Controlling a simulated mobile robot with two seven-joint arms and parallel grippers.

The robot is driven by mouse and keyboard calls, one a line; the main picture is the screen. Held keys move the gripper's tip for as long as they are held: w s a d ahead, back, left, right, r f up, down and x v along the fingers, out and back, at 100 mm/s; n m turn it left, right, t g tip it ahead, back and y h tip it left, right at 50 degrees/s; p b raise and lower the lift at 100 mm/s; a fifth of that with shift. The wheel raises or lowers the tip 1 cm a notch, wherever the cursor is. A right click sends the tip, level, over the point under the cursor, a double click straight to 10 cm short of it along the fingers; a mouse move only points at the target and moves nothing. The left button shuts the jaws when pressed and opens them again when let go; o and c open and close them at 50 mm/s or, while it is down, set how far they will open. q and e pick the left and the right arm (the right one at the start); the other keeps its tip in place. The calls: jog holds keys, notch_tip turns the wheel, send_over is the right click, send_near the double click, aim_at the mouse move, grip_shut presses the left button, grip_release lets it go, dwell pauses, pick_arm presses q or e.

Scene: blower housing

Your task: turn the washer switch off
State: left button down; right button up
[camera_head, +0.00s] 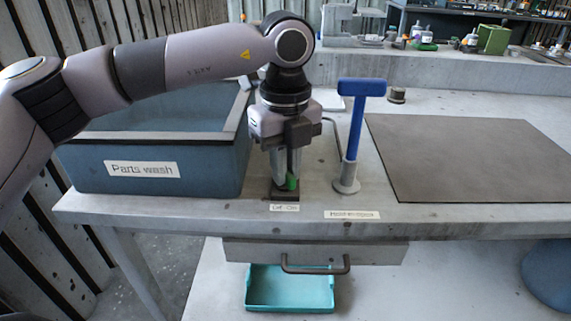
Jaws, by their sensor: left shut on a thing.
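The washer switch (284,194) sits on a small dark base near the table's front edge, just right of the parts wash tub. A label below it appears to read "Off" and "On", though it is small. A green part of the switch shows at the fingertips. My left gripper (286,180) reaches down from above and is shut on the switch's lever, which its fingers mostly hide. I cannot tell which way the lever leans. My right gripper is not in view.
The blue parts wash tub (210,165) stands close on the left. A blue T-handle (357,125) stands upright close on the right. A dark mat (470,155) lies further right. A drawer (330,253) and teal tray (290,288) are below.

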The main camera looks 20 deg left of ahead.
pick_arm(q)
jog(key=c, duration=1.1)
grip_release()
jog(key=shift+c, duration=0.2)
jog(key=shift+r, duration=0.15)
notch_tip(320, 180, up, 7)
